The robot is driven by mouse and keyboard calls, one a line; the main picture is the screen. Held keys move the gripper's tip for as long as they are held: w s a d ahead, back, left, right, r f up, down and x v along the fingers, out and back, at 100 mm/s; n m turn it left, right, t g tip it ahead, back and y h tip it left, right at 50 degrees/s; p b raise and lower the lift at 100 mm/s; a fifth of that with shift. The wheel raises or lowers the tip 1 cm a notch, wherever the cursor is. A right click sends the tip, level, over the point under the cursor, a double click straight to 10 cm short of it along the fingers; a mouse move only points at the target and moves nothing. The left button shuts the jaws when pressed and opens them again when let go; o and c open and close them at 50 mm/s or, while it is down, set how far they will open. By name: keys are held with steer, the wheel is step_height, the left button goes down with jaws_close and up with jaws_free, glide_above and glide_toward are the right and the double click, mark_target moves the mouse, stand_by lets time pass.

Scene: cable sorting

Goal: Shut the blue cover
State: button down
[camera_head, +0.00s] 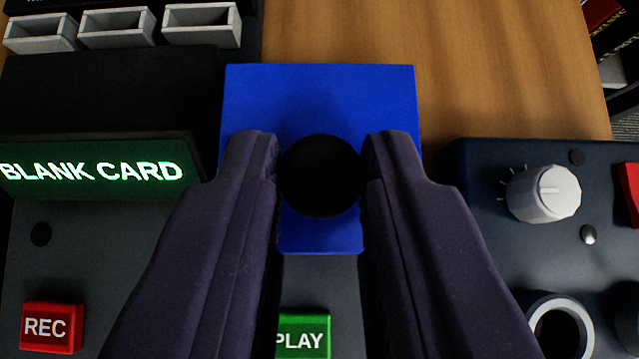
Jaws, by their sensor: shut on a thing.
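The blue cover (320,90) is a flat blue panel in the upper middle of the head camera view. A round black knob (320,176) sits on its lower part. My gripper (320,172) reaches in from below, with one dark finger on each side of the knob, shut on it. The fingers hide parts of the cover's left and right lower edges. I cannot tell from this view how far the cover is tilted.
A dark panel on the left bears a green "BLANK CARD" display (92,168), a red REC button (50,328) and a green PLAY button (304,336). A dark blue box with a white dial (543,193) stands at right. Grey trays (118,28) are at top left. Bare wooden table (490,60) shows behind.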

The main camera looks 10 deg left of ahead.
steer(key=shift+s+d+f, duration=0.15)
steer(key=shift+s+f, duration=0.6)
steer(key=shift+f, duration=0.25)
steer(key=c, duration=1.1)
jaws_free()
steer(key=shift+o, duration=0.4)
steer(key=shift+d, duration=0.15)
steer(key=w+r+p+v, duration=0.1)
steer(key=p+v, duration=0.2)
steer(key=v, duration=0.5)
steer(key=shift+r, duration=0.25)
steer(key=shift+w+r, duration=0.1)
steer(key=shift+w, duration=0.1)
